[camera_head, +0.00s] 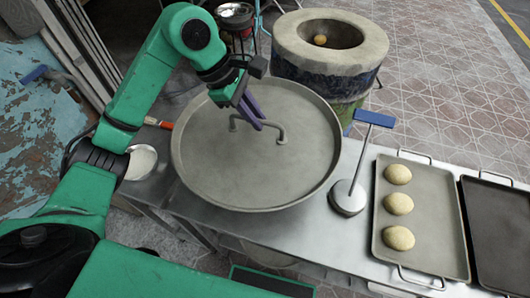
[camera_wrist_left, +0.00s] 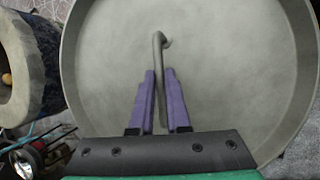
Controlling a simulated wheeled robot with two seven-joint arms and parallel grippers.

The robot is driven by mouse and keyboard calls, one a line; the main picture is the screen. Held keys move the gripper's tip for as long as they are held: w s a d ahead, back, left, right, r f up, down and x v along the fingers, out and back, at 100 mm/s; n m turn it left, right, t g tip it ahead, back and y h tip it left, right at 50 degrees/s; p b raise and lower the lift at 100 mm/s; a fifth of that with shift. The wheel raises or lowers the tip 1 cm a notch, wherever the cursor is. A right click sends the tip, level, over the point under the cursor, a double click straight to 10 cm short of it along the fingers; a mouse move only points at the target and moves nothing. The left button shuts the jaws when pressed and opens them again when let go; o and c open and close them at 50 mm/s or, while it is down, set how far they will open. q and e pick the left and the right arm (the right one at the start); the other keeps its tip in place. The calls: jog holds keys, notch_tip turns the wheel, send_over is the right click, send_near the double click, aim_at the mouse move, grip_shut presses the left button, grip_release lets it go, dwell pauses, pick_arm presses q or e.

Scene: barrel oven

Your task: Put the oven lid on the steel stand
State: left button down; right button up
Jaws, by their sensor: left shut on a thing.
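The oven lid (camera_head: 240,175) is a large round grey metal disc with a raised rim and a bent bar handle (camera_head: 283,134). My left gripper (camera_head: 259,124) reaches down from the left with purple fingers shut on the handle. In the left wrist view the handle (camera_wrist_left: 159,55) runs between the two fingers (camera_wrist_left: 161,85), and the lid (camera_wrist_left: 225,70) fills most of the picture. The lid is over the left part of the steel stand (camera_head: 355,235), looking roughly level. I cannot tell whether its underside touches the top. My right gripper is not in view.
The barrel oven (camera_head: 295,50) stands open behind the lid, with a dough ball (camera_head: 320,40) inside. A blue-handled tool (camera_head: 348,197) stands just right of the lid. A tray (camera_head: 425,195) of dough balls and a dark tray (camera_head: 500,230) lie further right. A white bowl (camera_head: 140,162) is left.

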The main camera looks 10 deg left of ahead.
aim_at(257, 135)
pick_arm(q)
notch_tip(257, 135, down, 6)
jog(key=shift+r+p, duration=0.2)
jog(key=shift+p, duration=0.1)
notch_tip(257, 135, down, 9)
jog(key=shift+f+p, duration=0.2)
jog(key=shift+p, duration=0.4)
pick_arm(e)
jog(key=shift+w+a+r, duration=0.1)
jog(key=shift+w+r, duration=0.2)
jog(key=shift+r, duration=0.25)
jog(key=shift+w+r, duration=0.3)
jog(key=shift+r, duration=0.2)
pick_arm(q)
jog(key=c, duration=0.9)
grip_release()
jog(key=shift+f, duration=0.1)
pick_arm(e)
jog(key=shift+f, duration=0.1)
